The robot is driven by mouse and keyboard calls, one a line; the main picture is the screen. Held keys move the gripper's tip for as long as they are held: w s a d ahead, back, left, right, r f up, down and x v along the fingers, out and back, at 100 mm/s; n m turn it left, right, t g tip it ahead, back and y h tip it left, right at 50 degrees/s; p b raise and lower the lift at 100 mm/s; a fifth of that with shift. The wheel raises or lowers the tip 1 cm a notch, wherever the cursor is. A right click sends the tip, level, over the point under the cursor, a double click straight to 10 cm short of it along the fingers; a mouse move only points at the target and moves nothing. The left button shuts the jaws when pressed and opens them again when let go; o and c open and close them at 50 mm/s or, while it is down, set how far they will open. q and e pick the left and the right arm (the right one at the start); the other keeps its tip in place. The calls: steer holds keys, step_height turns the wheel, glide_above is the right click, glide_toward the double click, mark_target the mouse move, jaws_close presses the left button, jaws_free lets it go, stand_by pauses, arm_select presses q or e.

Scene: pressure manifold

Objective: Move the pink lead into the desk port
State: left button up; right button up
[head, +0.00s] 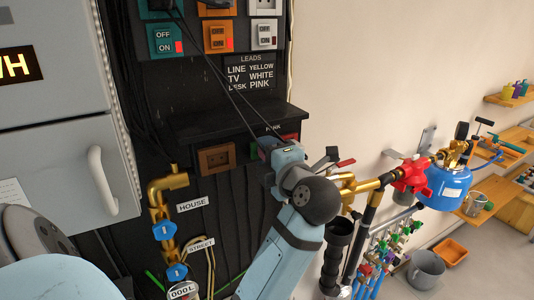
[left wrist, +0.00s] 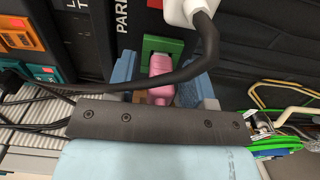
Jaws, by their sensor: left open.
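The pink lead's plug (left wrist: 159,78) shows in the left wrist view, against a green socket (left wrist: 162,47). My left gripper (left wrist: 160,88) is open, with one blue finger on each side of the plug. I cannot tell whether the fingers touch it. In the head view my left gripper (head: 274,150) is at the board below the small shelf and hides the plug. A sign (head: 250,73) pairs desk with pink. Teal, orange and white ports stand above; no desk label on them is readable. My right gripper is not in view.
A white plug (left wrist: 195,10) hangs close by, its dark cable crossing in front of the pink plug. The black shelf (head: 220,122) juts out above the gripper. Brass pipes (head: 165,220) and a red valve (head: 410,177) flank the arm. A grey cabinet (head: 60,130) stands left.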

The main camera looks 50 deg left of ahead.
arm_select(q)
steer(key=shift+p, duration=0.3)
stand_by(0.5)
jaws_close()
steer(key=shift+d, duration=0.1)
